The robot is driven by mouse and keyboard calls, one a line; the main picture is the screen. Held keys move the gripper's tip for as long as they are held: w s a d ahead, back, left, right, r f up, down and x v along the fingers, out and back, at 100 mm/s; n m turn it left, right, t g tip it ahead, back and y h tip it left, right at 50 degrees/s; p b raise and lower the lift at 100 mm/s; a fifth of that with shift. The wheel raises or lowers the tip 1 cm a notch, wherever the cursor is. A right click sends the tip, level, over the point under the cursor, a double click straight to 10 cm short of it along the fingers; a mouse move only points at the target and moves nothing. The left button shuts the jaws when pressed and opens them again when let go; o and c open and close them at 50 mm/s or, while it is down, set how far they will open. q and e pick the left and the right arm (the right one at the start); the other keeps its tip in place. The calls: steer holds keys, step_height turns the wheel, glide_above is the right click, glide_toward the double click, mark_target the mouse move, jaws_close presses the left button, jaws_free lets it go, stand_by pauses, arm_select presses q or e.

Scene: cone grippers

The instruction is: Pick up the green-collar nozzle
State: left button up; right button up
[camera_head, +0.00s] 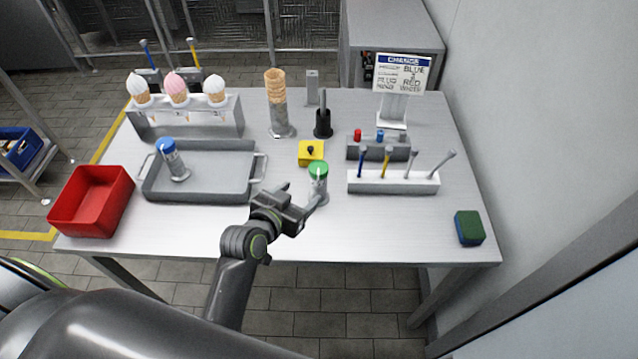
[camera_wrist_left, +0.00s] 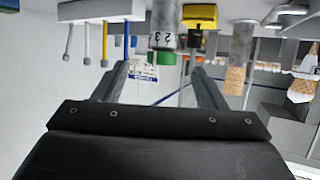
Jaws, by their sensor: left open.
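The green-collar nozzle (camera_head: 318,172) stands upright on the table right of centre, a grey cylinder with a green collar on top. My left gripper (camera_head: 306,191) is open with its fingers at the nozzle's near left side. One finger overlaps the nozzle's lower body in the head view. In the left wrist view, which looks upside down, the nozzle's green collar (camera_wrist_left: 160,58) shows between the two open fingers (camera_wrist_left: 158,70). I cannot tell whether a finger touches it. A blue-collar nozzle (camera_head: 172,160) stands in the grey tray. My right gripper is not in view.
The grey tray (camera_head: 200,190) lies left of the gripper, with a red bin (camera_head: 92,201) beyond it. A yellow block (camera_head: 311,153) is just behind the nozzle. A white rack (camera_head: 393,187) with several sticks stands right. The table's front right is clear except a sponge (camera_head: 469,228).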

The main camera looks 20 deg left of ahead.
mark_target(314, 182)
arm_select(q)
steer(key=p+x, duration=0.1)
steer(key=x, duration=0.6)
steer(key=shift+s, duration=0.1)
steer(key=shift+w+f+p, duration=0.3)
steer(key=shift+w+f, duration=0.2)
steer(key=shift+w, duration=0.1)
steer(key=shift+f+p+x, duration=0.15)
steer(key=shift+x, duration=0.8)
steer(key=shift+f+p+x, duration=0.15)
steer(key=shift+x, duration=0.75)
steer(key=shift+s+a, duration=0.1)
steer(key=shift+a, duration=0.1)
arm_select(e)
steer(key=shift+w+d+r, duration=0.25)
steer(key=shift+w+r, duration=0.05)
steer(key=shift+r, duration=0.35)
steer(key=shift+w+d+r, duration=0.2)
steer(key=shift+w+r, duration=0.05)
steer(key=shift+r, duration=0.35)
